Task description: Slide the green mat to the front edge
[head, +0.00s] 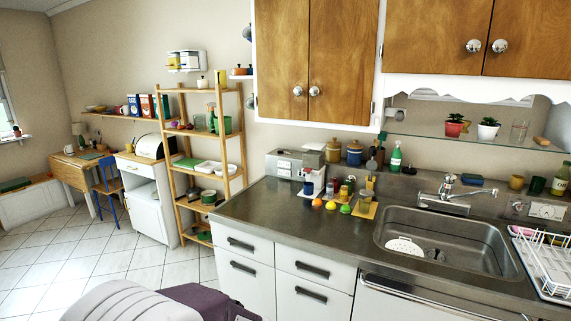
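No mat that I can surely call the green mat stands out. A flat green thing (188,162) lies on a middle board of the wooden shelf unit, at its left end. Another flat green thing (92,156) lies on the wooden table at the far left, and a dark green one (15,184) is on the low white bench. They are too small to tell which is a mat. Neither of my grippers is in view.
The shelf unit (183,193) also holds white trays (208,166) and a green jug (221,122). The steel counter (262,208) is clear at its left front. Tiled floor (90,262) is open at left.

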